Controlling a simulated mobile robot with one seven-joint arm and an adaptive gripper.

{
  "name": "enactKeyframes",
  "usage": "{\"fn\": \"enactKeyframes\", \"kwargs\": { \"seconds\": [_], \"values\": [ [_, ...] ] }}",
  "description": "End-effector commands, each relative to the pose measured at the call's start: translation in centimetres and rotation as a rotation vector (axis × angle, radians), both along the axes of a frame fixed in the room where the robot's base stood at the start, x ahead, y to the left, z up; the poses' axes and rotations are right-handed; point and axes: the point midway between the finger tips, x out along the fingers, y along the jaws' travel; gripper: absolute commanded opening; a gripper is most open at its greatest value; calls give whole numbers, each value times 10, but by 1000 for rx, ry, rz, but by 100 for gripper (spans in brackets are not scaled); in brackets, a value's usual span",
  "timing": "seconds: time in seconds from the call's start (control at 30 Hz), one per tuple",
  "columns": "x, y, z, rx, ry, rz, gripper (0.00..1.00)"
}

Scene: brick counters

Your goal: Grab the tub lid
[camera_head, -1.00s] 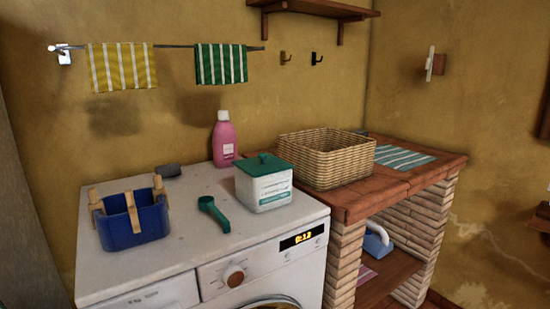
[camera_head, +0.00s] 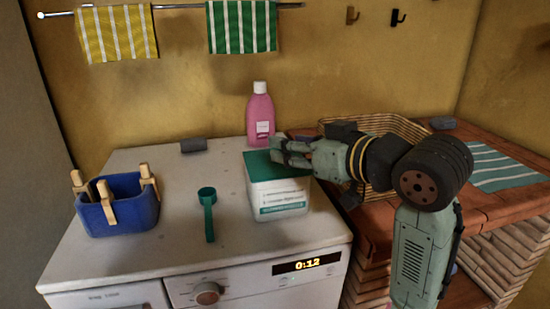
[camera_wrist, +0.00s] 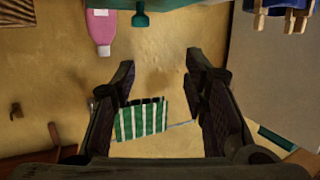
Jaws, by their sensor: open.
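The tub lid (camera_head: 262,168) is flat and green and sits on a white square tub (camera_head: 277,199) on the washing machine. In the head view my gripper (camera_head: 277,152) comes in from the right, with its fingers over the back right part of the lid. The fingers hide that part and the lid's knob. I cannot tell whether they touch the lid. In the wrist view my gripper (camera_wrist: 164,78) is open, its two fingers wide apart with nothing held between them. I cannot make out the lid there.
A pink bottle (camera_head: 260,116) stands just behind the tub. A green scoop (camera_head: 208,212) and a blue peg basket (camera_head: 122,207) are to its left. A wicker basket (camera_head: 390,124) stands behind my arm on the brick counter (camera_head: 490,215).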

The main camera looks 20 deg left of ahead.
Motion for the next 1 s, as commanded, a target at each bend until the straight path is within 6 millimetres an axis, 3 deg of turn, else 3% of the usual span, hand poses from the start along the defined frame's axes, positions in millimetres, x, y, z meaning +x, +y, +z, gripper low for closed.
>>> {"fn": "enactKeyframes", "kwargs": {
  "seconds": [0.07,0.17,1.0],
  "values": [
    [-1,-22,-6,-52,37,-20,41],
    [-1,-30,-14,-86,65,-25,41],
    [55,48,-45,-89,68,-26,41]
  ]
}}
